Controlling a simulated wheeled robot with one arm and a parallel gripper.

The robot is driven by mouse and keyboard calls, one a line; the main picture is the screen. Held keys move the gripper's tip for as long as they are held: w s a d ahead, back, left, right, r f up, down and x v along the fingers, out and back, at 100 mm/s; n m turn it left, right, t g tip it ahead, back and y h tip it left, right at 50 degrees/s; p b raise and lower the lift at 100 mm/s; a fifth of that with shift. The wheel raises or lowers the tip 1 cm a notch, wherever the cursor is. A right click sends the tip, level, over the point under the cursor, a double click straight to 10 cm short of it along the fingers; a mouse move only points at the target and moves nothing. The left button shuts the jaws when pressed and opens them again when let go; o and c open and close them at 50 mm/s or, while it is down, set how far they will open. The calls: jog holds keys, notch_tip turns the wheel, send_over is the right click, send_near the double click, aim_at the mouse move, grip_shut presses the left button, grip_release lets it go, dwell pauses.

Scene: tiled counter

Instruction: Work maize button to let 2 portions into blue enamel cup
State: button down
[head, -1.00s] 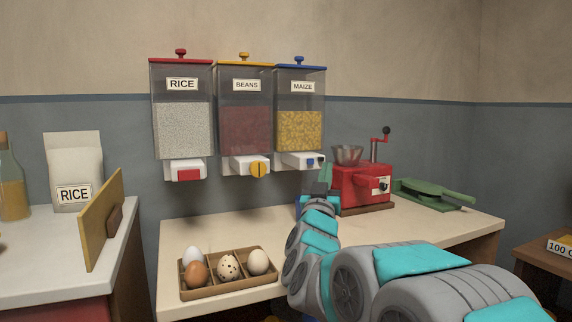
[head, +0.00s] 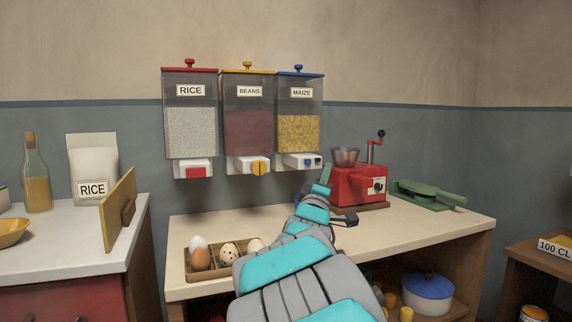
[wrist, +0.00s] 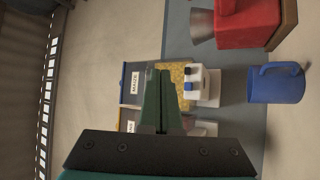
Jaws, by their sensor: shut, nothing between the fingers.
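The maize dispenser (head: 299,133) hangs at the right end of the row, with a clear bin and a white outlet. Its blue button (head: 308,162) is on the outlet's front and also shows in the wrist view (wrist: 188,86). The blue enamel cup (wrist: 278,82) shows in the wrist view, roughly in line beneath the outlet; in the head view my arm mostly hides it. My gripper (wrist: 161,128), with green fingers, is shut and empty. It points toward the maize dispenser from in front; I cannot see it touching the button.
The beans (head: 247,130) and rice (head: 191,130) dispensers hang to the left. A red grinder (head: 358,188) stands close on the right, with a green press (head: 425,194) beyond it. An egg tray (head: 215,273) sits at the counter's front left. The right front counter is clear.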

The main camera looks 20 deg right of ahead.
aim_at(308, 162)
jog(key=shift+w, duration=0.1)
dwell(0.4)
jog(key=w+p, duration=0.3)
jog(key=w, duration=0.5)
jog(key=shift+w+a, duration=0.15)
jog(key=shift+w, duration=0.1)
jog(key=shift+p, duration=0.3)
dwell(1.6)
jog(key=shift+w, duration=0.45)
